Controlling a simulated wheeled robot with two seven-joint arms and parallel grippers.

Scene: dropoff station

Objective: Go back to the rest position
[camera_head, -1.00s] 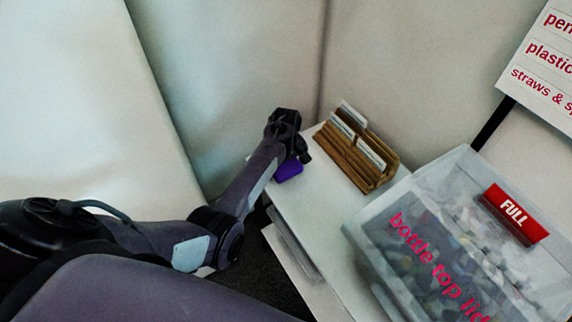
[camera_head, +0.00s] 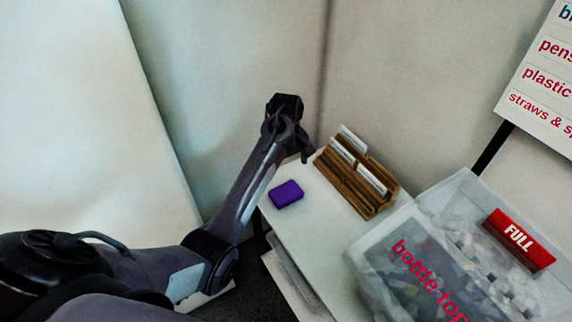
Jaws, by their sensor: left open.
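My left arm comes in from the left, and its gripper (camera_head: 303,155) is raised above the back left part of the white table. The gripper is open and empty. A small purple block (camera_head: 286,194) lies on the table near its left edge, below the gripper and apart from it. My right gripper is not in view.
A wooden rack (camera_head: 352,187) with white cards stands on the white table (camera_head: 312,222), right of the purple block. A clear bin (camera_head: 372,252) with a red FULL label (camera_head: 519,240) stands at the right. Walls close off the back. A sign (camera_head: 545,75) hangs upper right.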

